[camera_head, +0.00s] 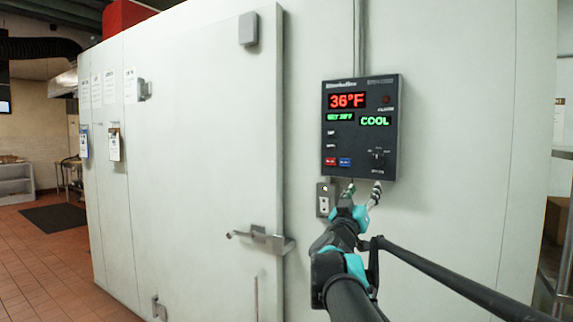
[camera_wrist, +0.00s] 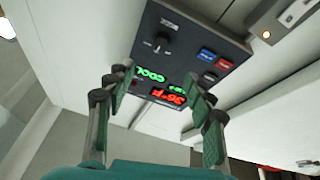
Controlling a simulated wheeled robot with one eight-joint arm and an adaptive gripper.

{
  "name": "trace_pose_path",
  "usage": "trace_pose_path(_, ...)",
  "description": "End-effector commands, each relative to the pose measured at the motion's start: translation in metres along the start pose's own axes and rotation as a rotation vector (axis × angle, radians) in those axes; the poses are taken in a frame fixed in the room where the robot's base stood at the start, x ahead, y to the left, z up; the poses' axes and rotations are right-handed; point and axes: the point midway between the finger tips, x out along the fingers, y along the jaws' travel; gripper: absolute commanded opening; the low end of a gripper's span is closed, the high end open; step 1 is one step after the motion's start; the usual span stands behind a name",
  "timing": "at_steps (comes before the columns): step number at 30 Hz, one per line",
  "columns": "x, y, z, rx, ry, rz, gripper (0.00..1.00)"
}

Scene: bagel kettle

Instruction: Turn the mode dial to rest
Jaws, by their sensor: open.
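The dark control panel (camera_head: 340,115) is fixed to the pale wall and shows a red 36°F readout and a green COOL readout. Its mode dial (camera_head: 377,158) is a small black knob at the panel's lower right. In the wrist view the panel appears turned over, with the dial (camera_wrist: 161,43) near its upper left, in front of the fingers. My gripper (camera_head: 361,190) is open and empty, just below the panel's lower edge in the head view. In the wrist view its fingers (camera_wrist: 160,85) stand wide apart. The dial's labels are too small to read.
A small switch box (camera_head: 323,199) sits on the wall below left of the panel; it also shows in the wrist view (camera_wrist: 285,22). A large pale door (camera_head: 205,150) with a latch handle (camera_head: 262,238) is to the left. A conduit (camera_head: 359,40) runs above the panel.

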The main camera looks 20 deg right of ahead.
Motion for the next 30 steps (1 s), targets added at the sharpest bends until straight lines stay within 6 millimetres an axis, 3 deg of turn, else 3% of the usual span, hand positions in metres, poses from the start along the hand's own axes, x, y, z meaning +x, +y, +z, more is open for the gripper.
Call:
trace_pose_path(24, 0.136, -0.002, 0.001, -0.001, -0.001, -0.003, 0.53)
trace_pose_path(30, 0.160, -0.002, 0.000, 0.000, 0.000, -0.004, 0.53)
